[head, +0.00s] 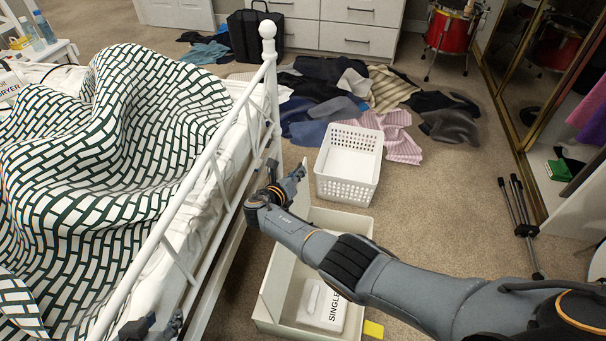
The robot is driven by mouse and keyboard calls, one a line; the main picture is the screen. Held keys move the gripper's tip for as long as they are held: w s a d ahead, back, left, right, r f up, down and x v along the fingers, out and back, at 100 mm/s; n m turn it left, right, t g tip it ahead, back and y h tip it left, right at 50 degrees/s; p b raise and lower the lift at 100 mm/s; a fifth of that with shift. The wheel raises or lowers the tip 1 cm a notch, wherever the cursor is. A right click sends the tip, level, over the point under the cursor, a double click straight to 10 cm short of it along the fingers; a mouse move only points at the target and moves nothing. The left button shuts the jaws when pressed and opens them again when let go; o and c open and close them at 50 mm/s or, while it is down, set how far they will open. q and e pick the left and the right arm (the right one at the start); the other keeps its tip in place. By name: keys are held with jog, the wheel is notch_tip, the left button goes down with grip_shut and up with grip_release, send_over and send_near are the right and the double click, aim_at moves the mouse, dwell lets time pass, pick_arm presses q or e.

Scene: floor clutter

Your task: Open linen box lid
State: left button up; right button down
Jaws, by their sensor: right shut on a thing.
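The cream linen box (358,222) stands on the carpet beside the bed, with its inside in view. A white packet (322,304) marked "SINGLE" lies in it. The pale lid (278,277) stands raised along the box's bed side. My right gripper (298,176) is shut at the lid's upper edge, close to the bed rail; its fingers hide the exact contact. My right forearm crosses over the box and hides part of it. My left gripper (160,324) is at the bottom edge by the bed frame, partly cut off, with its fingers apart and empty.
The white metal bed rail (190,195) runs close along the left of the box. A white plastic basket (349,163) stands just behind it. Clothes (330,98) lie heaped further back. A black tripod (522,225) is at right. Carpet between is clear.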

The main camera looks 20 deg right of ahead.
dwell(0.4)
jog(key=c, duration=1.4)
grip_release()
jog(key=shift+a, duration=0.15)
jog(key=v, duration=1.2)
